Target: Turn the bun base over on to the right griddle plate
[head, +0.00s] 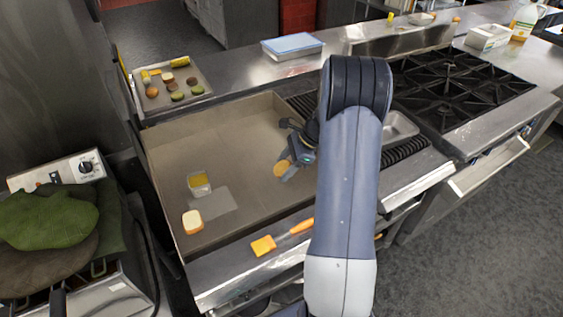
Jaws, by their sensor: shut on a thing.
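My gripper (288,160) is over the right part of the griddle (240,130), shut on a small round tan piece that looks like the bun base (281,169). The piece seems to be held at the fingertips, tilted. Its height above the griddle surface is hard to judge. My arm hides part of the area right of the gripper. No dividing line between left and right griddle plates can be made out.
A bread-like piece (193,221) and a small container with yellow contents (199,184) are on the griddle's left, beside a paler rectangle (212,204). A food tray (172,107) stands behind; burners (460,85) are right.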

